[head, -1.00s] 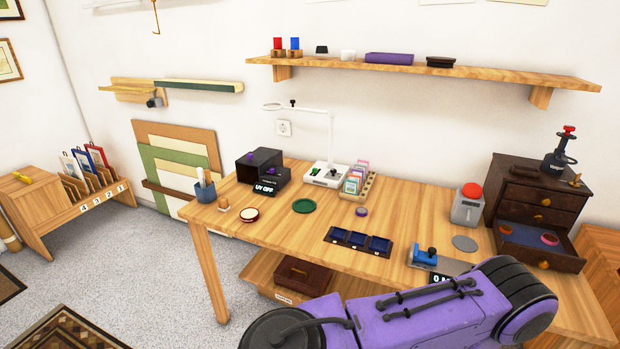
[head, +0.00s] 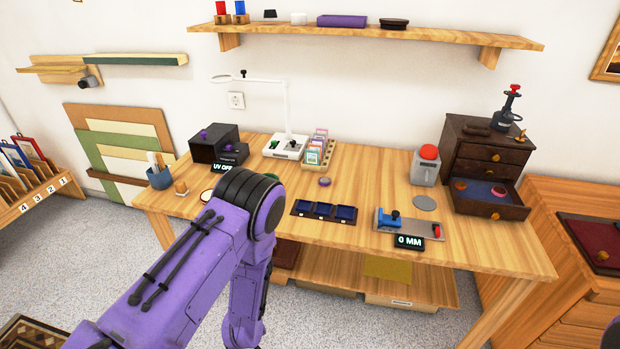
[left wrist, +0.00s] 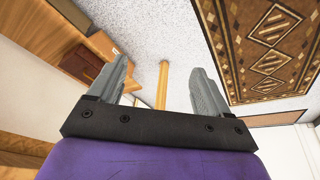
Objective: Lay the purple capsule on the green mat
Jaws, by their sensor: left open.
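A small round purple piece (head: 324,181), likely the purple capsule, lies on the wooden table behind the row of blue trays in the head view. My right gripper is not in view.
A dark strip with blue trays (head: 324,211) and a blue-handled gauge (head: 393,221) stand near the table's front edge. A lamp (head: 288,145) and a card rack (head: 316,150) are behind. A dark drawer cabinet (head: 487,155) is at right, one drawer open.

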